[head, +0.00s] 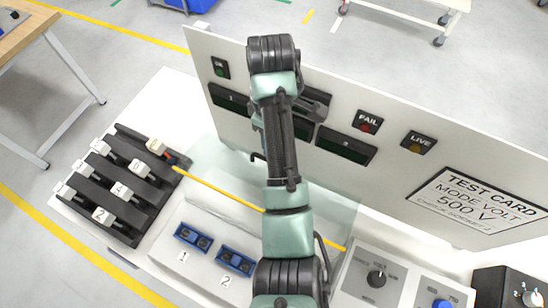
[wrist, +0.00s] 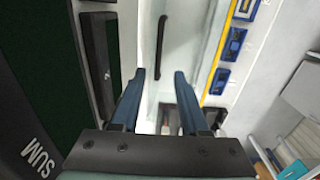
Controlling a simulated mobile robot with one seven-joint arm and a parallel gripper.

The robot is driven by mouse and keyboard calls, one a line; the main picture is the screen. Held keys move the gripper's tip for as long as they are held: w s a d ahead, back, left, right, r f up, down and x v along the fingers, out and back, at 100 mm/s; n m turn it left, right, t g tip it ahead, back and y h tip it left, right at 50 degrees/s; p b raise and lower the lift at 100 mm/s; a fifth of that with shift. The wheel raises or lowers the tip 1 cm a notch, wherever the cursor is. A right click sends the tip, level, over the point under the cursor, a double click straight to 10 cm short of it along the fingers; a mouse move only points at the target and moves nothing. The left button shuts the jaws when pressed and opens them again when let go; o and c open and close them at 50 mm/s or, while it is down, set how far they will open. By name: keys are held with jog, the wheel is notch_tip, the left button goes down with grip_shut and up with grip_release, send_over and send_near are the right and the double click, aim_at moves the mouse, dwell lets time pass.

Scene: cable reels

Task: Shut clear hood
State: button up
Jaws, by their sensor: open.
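The clear hood (head: 214,165) is a see-through sheet with a yellow strip (head: 218,189) along one long edge. In the head view it stands over the back of the white console, in front of the upright panel, and sockets 1 and 2 show outside its yellow edge. In the wrist view the hood (wrist: 188,45) carries a dark bar handle (wrist: 162,38). My gripper (wrist: 160,84) is open, with nothing between its fingers. The handle lies beyond the fingertips, roughly in line with the gap. In the head view my arm hides the gripper and the hood's middle.
The upright panel (head: 400,185) holds dark displays, FAIL and LIVE lamps and a test card. Blue sockets (head: 193,237) sit at the console front. A table (head: 22,35) stands far left.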

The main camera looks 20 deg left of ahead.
jog(key=f, duration=0.9)
jog(key=shift+w+f, duration=0.1)
jog(key=shift+w, duration=0.1)
grip_shut()
dwell(1.1)
